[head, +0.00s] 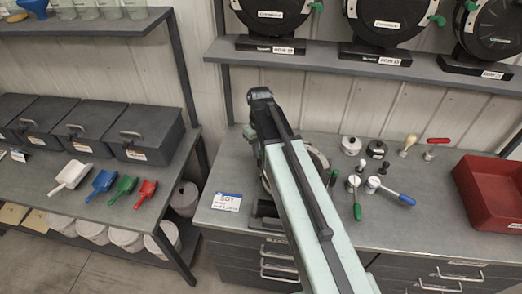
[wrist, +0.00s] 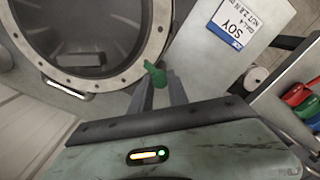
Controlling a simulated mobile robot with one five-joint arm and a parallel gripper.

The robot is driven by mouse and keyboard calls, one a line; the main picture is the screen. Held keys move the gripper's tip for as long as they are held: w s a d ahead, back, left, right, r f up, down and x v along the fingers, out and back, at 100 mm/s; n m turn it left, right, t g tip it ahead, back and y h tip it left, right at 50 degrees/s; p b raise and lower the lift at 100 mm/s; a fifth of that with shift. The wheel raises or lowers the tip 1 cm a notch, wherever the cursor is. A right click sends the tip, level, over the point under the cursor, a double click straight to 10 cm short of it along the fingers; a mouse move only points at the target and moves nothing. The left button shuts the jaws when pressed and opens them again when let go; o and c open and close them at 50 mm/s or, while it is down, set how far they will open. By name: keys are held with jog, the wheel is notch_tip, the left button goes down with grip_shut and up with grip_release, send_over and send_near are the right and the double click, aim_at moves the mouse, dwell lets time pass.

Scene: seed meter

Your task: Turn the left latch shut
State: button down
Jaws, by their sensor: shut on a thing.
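In the wrist view, the left latch (wrist: 154,76) is a small green lever at the rim of the seed meter, on the side facing the label card. My gripper (wrist: 160,84) is shut on it, with its two grey fingertips at either side of the lever. The seed meter (wrist: 125,78) shows a pale round rim with bolt holes around a dark grey hollow. In the head view, my arm covers most of the meter (head: 320,158), and the left latch and my fingertips are hidden. A green piece (head: 333,176) shows at the meter's right side.
A SOY label card (head: 227,202) lies left of the meter. Right of it on the bench are several knobs and handled tools, including a blue-handled one (head: 390,191), and a red tray (head: 490,190). Several seed meters (head: 390,20) stand on the shelf above. Coloured scoops (head: 123,187) lie on the left table.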

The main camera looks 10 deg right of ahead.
dwell(0.4)
jog(key=c, duration=1.3)
grip_release()
jog(key=shift+o, duration=0.2)
notch_tip(320, 180, up, 8)
jog(key=p, duration=0.8)
jog(key=shift+f, duration=0.1)
